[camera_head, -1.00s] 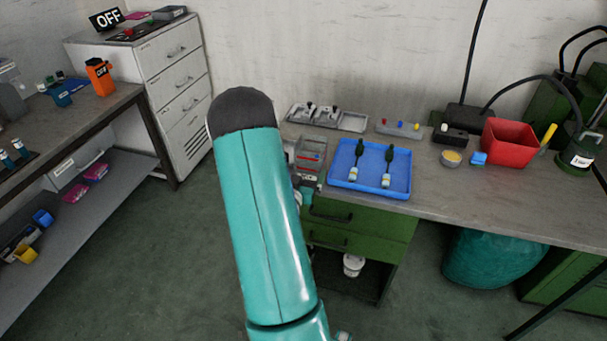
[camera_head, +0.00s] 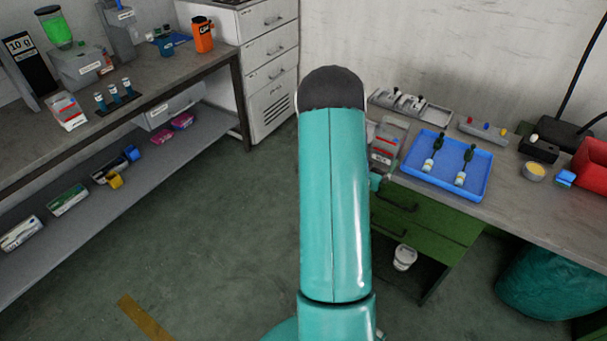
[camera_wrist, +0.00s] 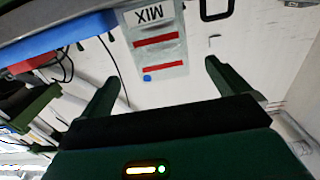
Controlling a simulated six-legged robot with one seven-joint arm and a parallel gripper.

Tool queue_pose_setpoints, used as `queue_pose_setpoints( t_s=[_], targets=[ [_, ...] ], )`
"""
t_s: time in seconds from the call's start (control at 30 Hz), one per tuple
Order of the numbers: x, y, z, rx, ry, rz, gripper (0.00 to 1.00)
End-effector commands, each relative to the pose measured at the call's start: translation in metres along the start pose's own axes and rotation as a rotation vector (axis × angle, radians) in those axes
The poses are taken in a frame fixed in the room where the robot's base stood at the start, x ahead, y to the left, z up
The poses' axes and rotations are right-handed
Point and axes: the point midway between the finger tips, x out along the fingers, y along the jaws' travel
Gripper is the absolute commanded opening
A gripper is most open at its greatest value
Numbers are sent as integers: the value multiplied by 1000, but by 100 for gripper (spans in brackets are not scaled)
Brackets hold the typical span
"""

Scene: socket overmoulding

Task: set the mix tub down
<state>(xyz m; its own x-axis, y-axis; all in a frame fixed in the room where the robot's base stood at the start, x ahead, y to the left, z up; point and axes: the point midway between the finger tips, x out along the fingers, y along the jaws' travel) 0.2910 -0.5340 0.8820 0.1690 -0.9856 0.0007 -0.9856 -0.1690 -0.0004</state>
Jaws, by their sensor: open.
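The mix tub (camera_head: 386,148) is a clear tub with red bands. It stands on the near left part of the right bench, just left of the blue tray (camera_head: 484,190); my arm hides part of it in the head view. In the wrist view the tub (camera_wrist: 158,48) shows its MIX label, two red bands and a blue dot. My gripper (camera_wrist: 160,75) is open, its two dark green fingers spread and nothing held between them. The tub lies beyond the fingertips, apparently apart from them. In the head view my arm mostly hides the gripper.
Two dark green-handled tools lie in the blue tray. Behind it are a grey tray (camera_head: 436,114) and a bar with coloured knobs (camera_head: 484,131). A left bench (camera_head: 190,75) carries bottles and boxes. Green drawers (camera_head: 400,205) sit below the right bench.

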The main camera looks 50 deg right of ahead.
Motion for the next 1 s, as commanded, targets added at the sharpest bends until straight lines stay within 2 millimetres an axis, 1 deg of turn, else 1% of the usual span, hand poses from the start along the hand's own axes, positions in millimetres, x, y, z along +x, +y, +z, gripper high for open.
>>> queue_pose_setpoints(
  t_s=[0.13, 0.17, 0.23, 0.27, 0.37, 0.4, 0.47, 0.5, 0.57, 0.6, 0.67, 0.7, 0.77, 0.8, 0.87, 0.9, 0.97, 1.0],
  targets=[
    [0, -4, -2, 4, -4, -7, 100],
    [0, -7, -4, 8, -11, -14, 100],
    [-4, -23, -12, 25, -38, -44, 100],
    [-6, -33, -16, 34, -56, -63, 100],
    [-22, -75, -38, 67, -140, -155, 100],
    [-33, -95, -48, 78, -181, -202, 100],
    [-52, -124, -63, 89, -243, -275, 100],
    [-67, -142, -72, 91, -285, -325, 100],
    [-91, -166, -87, 89, -345, -400, 100],
    [-110, -181, -97, 83, -386, -451, 100],
    [-139, -201, -112, 69, -442, -528, 100],
    [-160, -212, -121, 54, -479, -579, 100],
    [-192, -225, -134, 27, -533, -652, 100],
    [-215, -232, -144, 5, -565, -703, 100],
    [-249, -238, -156, -33, -613, -775, 100],
    [-271, -240, -165, -62, -642, -821, 100],
    [-305, -240, -176, -112, -684, -889, 100],
    [-327, -237, -183, -147, -709, -931, 100]
  ],
)
